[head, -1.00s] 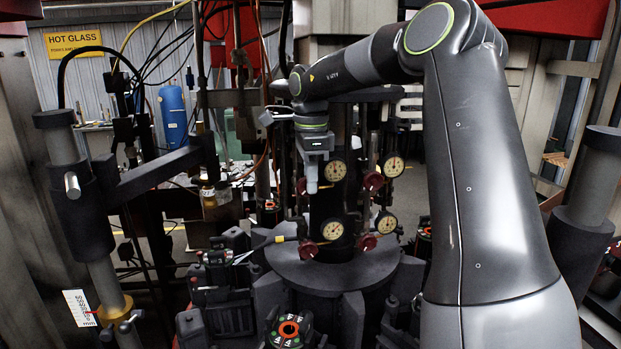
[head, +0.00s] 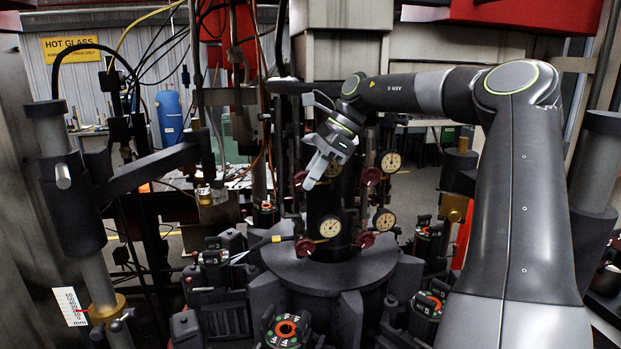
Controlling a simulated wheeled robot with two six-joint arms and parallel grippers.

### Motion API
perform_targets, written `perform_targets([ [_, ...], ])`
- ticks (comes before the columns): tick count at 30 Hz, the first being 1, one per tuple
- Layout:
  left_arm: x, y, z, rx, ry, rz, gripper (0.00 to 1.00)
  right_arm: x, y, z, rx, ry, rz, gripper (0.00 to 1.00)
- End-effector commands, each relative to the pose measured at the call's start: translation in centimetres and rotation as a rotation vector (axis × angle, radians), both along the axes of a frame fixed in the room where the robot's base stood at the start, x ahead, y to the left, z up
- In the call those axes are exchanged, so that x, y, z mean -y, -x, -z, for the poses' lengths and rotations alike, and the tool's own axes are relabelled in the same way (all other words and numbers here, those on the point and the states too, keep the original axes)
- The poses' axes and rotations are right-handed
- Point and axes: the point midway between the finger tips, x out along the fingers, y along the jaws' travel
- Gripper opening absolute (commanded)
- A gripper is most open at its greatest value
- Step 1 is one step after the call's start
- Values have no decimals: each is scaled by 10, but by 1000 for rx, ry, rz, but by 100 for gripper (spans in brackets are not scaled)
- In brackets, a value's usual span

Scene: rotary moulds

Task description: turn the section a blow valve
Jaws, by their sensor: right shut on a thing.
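A dark central column (head: 328,195) carries several round white gauges and red valve knobs. The upper left red knob (head: 299,179) is right beside my right fingertips. My right gripper (head: 312,180) is tilted, its fingers pointing down and to the left, and it is shut on this knob, though the contact is mostly hidden by the fingers. Another upper red knob (head: 371,176) is to the right, and a lower left knob (head: 304,247) is below. My left gripper is not in view.
Several black moulds stand around the round base (head: 330,272), one with an orange ring (head: 286,328) at the front. A dark post with a bracket (head: 60,180) stands on the left. Cables hang at the upper left. A blue tank (head: 170,117) is behind.

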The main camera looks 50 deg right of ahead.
Motion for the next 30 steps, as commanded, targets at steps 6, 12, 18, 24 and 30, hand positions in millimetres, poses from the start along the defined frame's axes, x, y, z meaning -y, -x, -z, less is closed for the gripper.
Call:
perform_targets([
  [6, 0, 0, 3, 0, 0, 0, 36, 1, 0, 0, 43, -48, 0, 0],
  [12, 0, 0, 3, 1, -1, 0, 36, 1, 0, 0, 51, -57, 0, 0],
  [18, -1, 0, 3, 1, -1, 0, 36, 1, 0, 0, 50, -57, 1, 0],
  [24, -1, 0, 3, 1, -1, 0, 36, 1, 0, 0, 50, -56, 1, 31],
  [30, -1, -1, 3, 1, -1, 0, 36, 1, 0, 1, 48, -56, 1, 35],
])
